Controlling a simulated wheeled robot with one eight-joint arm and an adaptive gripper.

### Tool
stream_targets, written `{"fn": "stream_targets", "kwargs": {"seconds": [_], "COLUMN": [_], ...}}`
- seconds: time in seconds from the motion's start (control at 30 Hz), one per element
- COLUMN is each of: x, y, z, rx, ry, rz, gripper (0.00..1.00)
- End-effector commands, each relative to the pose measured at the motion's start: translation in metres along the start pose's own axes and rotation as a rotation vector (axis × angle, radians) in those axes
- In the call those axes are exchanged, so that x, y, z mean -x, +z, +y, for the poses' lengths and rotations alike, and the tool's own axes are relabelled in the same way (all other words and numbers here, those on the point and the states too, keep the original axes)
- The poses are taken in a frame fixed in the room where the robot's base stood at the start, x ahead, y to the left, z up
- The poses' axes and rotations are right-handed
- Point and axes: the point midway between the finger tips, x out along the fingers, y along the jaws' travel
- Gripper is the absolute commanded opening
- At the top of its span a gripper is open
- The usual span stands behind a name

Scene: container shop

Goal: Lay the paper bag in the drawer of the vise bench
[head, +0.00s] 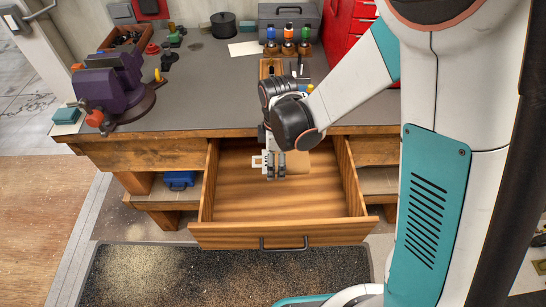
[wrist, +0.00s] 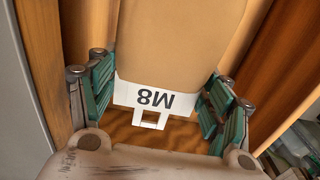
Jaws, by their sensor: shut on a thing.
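The vise bench (head: 225,90) has its wooden drawer (head: 275,205) pulled open at the front. My gripper (head: 276,172) points down into the rear part of the drawer opening. In the wrist view my gripper (wrist: 160,100) is shut on the brown paper bag (wrist: 180,45), with teal finger pads on either side of it. In the head view the bag (head: 297,163) shows only partly behind the fingers. I cannot tell whether it touches the drawer floor.
A purple vise (head: 108,88) stands at the bench's left. Bottles with coloured caps (head: 288,42) stand at the back before a grey toolbox (head: 290,18). A blue box (head: 179,180) sits under the bench. The drawer's front part is empty.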

Motion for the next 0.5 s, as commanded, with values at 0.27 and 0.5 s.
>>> {"fn": "stream_targets", "kwargs": {"seconds": [0.27, 0.5], "x": [-0.026, -0.048], "y": [0.0, 0.001], "z": [0.0, 0.0], "rx": [0.0, 0.0], "ry": [0.001, 0.001], "rz": [0.0, 0.0], "gripper": [0.46, 0.46]}}
